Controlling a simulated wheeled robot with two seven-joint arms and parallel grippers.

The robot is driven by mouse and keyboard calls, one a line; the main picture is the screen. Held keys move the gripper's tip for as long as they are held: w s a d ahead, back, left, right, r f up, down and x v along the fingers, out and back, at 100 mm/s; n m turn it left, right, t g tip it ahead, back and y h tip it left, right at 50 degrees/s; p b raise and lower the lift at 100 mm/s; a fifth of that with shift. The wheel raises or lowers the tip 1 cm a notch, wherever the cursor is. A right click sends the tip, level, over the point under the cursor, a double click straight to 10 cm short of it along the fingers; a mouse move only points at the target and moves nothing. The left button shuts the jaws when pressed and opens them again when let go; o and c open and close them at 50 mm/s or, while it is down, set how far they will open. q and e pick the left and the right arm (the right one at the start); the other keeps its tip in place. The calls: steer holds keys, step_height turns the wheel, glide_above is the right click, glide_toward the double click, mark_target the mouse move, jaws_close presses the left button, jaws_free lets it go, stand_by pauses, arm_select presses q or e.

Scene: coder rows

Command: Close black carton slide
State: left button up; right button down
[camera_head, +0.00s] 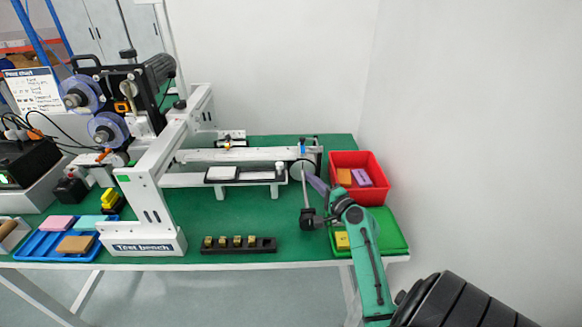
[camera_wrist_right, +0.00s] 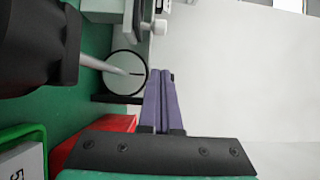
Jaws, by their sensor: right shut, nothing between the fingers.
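A low black tray (camera_head: 240,181) holding white flat blocks lies on the white rail of the test bench in the head view; I take it as the carton slide, but cannot tell for certain. My right gripper (camera_head: 313,182) has purple fingers pressed together and empty. It is beside the round grey disc at the right end of the rail, to the right of the black tray. In the wrist view the shut right gripper (camera_wrist_right: 160,72) points up, just right of the black-rimmed disc (camera_wrist_right: 125,78). My left gripper is out of view.
A red bin (camera_head: 377,195) with orange and purple blocks stands right of the gripper. A green tray (camera_head: 395,240) lies in front, below my right arm. A black holder (camera_head: 262,249) with several yellow pieces sits at the front. Green tabletop is clear under the rail.

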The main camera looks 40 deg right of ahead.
steer(key=w, duration=0.4)
steer(key=shift+w+d+p, duration=0.3)
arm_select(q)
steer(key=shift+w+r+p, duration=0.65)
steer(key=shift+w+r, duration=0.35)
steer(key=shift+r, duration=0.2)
arm_select(e)
steer(key=w+a, duration=0.2)
steer(key=w, duration=0.1)
steer(key=shift+a+f, duration=0.15)
steer(key=shift+a, duration=0.1)
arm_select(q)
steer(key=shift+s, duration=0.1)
